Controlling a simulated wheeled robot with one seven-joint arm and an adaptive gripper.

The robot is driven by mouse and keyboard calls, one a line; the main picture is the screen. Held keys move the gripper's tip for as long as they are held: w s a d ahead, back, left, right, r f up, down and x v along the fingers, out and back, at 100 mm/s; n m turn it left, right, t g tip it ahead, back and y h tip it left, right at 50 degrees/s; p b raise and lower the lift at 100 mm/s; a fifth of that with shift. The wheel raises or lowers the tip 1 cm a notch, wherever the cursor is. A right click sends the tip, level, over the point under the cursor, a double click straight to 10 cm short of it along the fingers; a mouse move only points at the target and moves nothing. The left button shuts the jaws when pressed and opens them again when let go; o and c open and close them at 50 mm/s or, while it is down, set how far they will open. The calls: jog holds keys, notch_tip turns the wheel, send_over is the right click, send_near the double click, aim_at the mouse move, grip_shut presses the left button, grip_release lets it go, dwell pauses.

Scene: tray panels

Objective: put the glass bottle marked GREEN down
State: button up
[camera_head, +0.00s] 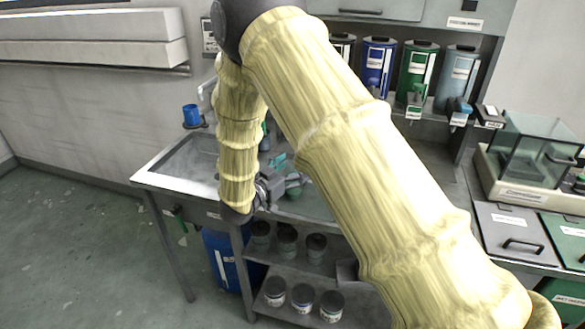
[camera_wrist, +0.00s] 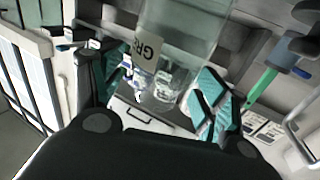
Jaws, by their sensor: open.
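A clear glass bottle (camera_wrist: 181,40) with a white label reading "GR…" fills the upper middle of the wrist view. The rest of the label's word is cut off from sight. My gripper (camera_wrist: 160,88) is open, with one teal-padded finger on each side of the bottle's lower part. No clear contact between pads and glass shows. In the head view my gripper (camera_head: 286,176) is over the grey sink bench, partly behind my yellow-sleeved arm. I cannot make out the bottle there.
The bench with its sink (camera_head: 190,160) has a blue cup (camera_head: 192,115) behind it and tins (camera_head: 303,298) on lower shelves. Blue, green and grey canisters (camera_head: 415,72) stand on a shelf at the back. A glass-sided balance (camera_head: 530,155) stands at right.

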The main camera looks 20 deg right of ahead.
jog(key=shift+r, duration=0.2)
jog(key=shift+s+a+f, duration=0.15)
jog(key=shift+a, duration=0.15)
jog(key=b+v, duration=0.2)
jog(key=v, duration=0.9)
jog(key=shift+a+b, duration=0.15)
jog(key=shift+b, duration=0.15)
jog(key=shift+s, duration=0.15)
